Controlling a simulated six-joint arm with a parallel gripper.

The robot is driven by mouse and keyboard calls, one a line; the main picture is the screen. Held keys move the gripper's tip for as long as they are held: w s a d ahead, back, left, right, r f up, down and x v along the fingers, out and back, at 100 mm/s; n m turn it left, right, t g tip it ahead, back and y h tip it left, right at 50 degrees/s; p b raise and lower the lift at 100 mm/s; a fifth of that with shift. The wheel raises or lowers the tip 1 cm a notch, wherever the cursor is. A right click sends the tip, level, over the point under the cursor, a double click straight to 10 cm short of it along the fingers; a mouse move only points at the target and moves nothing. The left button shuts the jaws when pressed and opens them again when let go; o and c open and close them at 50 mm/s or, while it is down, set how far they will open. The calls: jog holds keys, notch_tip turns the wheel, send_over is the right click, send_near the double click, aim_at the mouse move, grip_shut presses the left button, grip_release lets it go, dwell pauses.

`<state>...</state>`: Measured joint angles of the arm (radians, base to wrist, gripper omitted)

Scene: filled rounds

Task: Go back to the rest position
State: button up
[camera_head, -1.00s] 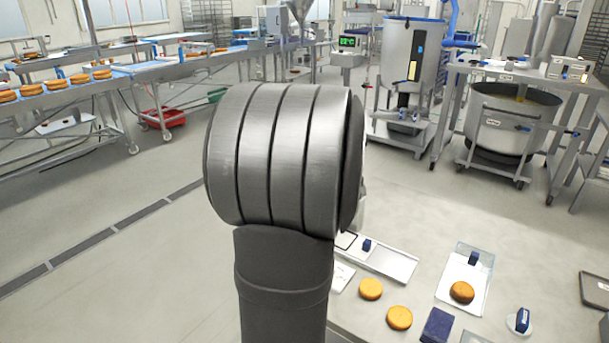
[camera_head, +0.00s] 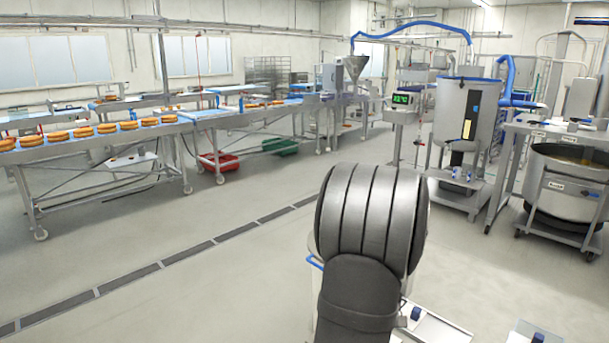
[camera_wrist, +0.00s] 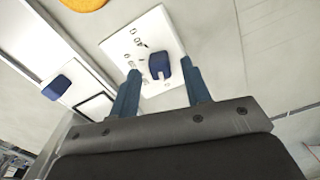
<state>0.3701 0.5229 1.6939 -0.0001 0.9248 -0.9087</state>
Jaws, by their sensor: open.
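My gripper (camera_wrist: 163,82) shows in the wrist view as two blue fingers standing apart. A small dark blue block (camera_wrist: 166,68) appears between the fingertips, over a white card (camera_wrist: 150,40) with small dark marks. I see gaps beside the block; its distance from the fingers is hard to judge. In the head view my own dark arm fills the lower middle right, and my gripper is hidden there.
Another blue block (camera_wrist: 56,87) lies at left in the wrist view, on a pale tray. A yellow-orange round (camera_wrist: 85,3) shows at the top edge. In the head view, a conveyor (camera_head: 100,140) with several rounds runs at left, a steel vat (camera_head: 565,190) stands right, and floor lies between.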

jog(key=shift+f, duration=0.3)
jog(key=shift+r, duration=0.15)
